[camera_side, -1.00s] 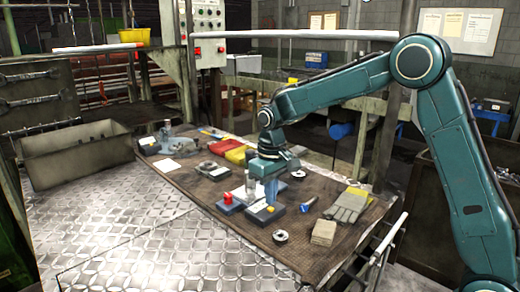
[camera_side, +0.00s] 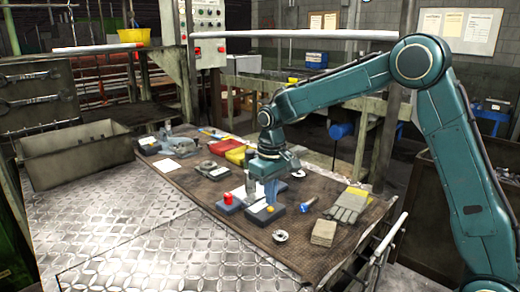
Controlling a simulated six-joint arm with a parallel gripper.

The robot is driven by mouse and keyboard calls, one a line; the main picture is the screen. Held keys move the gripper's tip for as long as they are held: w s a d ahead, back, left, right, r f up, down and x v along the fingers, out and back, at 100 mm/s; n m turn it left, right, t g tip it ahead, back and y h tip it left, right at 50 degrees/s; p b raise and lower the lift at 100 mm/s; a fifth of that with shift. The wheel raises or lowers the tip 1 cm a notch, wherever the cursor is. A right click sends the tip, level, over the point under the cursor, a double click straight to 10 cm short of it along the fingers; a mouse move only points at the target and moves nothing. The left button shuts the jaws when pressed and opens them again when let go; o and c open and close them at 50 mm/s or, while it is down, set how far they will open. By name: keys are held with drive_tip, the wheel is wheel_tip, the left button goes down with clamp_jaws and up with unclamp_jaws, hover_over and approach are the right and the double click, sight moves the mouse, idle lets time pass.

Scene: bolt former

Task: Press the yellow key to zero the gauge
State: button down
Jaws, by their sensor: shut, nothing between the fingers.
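The yellow key (camera_side: 270,209) is a small bright spot on top of a low dark device (camera_side: 262,217), which appears to be the gauge, at the near middle of the bench. My gripper (camera_side: 270,200) points down just above and behind the key, with its bluish fingers shut and empty. The fingers cover the back part of the device. I cannot tell whether the fingertips touch the key or are just short of it.
A red knob (camera_side: 228,198) on a dark base stands just left of the gauge. Grey gloves (camera_side: 350,206), a tan block (camera_side: 324,232) and a metal ring (camera_side: 280,236) lie to the right and front. Red and yellow bins (camera_side: 223,150) stand behind.

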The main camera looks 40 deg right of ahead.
drive_tip(key=shift+f, duration=0.95)
idle(0.8)
drive_tip(key=shift+r, duration=0.15)
wheel_tip(320, 180, up, 9)
idle(1.5)
drive_tip(key=shift+s, duration=0.15)
drive_tip(key=s, duration=0.6)
drive_tip(key=shift+s, duration=0.35)
idle(0.4)
